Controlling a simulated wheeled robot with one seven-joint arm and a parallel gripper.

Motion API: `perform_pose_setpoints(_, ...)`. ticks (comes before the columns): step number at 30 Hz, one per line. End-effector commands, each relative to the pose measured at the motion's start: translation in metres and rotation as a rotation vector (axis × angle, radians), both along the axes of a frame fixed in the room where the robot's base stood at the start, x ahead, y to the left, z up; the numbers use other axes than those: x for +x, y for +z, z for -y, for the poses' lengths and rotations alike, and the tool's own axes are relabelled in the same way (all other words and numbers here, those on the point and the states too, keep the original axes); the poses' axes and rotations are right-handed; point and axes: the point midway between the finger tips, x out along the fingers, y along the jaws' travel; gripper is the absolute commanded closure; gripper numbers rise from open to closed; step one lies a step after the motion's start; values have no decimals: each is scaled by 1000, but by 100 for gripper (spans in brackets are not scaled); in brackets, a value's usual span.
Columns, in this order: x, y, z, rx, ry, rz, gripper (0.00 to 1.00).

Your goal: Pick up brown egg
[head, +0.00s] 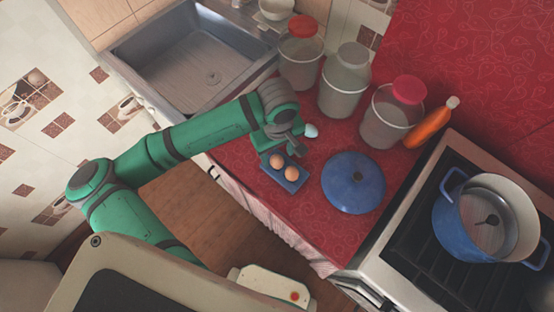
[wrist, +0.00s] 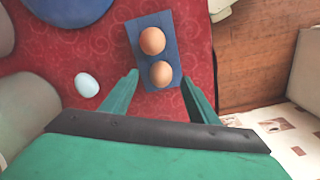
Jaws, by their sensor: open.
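Two brown eggs lie on a small blue tray (head: 281,170) on the red counter. In the head view one brown egg (head: 277,161) is at the upper left and the other brown egg (head: 292,173) at the lower right. In the wrist view one brown egg (wrist: 161,74) is nearer my gripper and the other brown egg (wrist: 153,41) is farther. The tray (wrist: 137,32) also shows there. My gripper (wrist: 158,88) is open and empty. Its fingertips appear on either side of the nearer egg in the picture; the height above it is hard to tell. In the head view my gripper (head: 284,148) is beside the tray.
A pale blue egg (wrist: 87,84) lies left of my gripper on the counter. A blue lid (head: 353,182), several lidded jars (head: 345,82) and an orange bottle (head: 430,124) stand near. A stove with a blue pot (head: 463,224) is right, a sink (head: 190,62) upper left.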

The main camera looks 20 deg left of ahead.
Motion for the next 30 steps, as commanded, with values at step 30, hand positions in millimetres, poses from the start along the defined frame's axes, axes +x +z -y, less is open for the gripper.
perform_pose_setpoints(30,0,-29,-3,0,0,0,75)
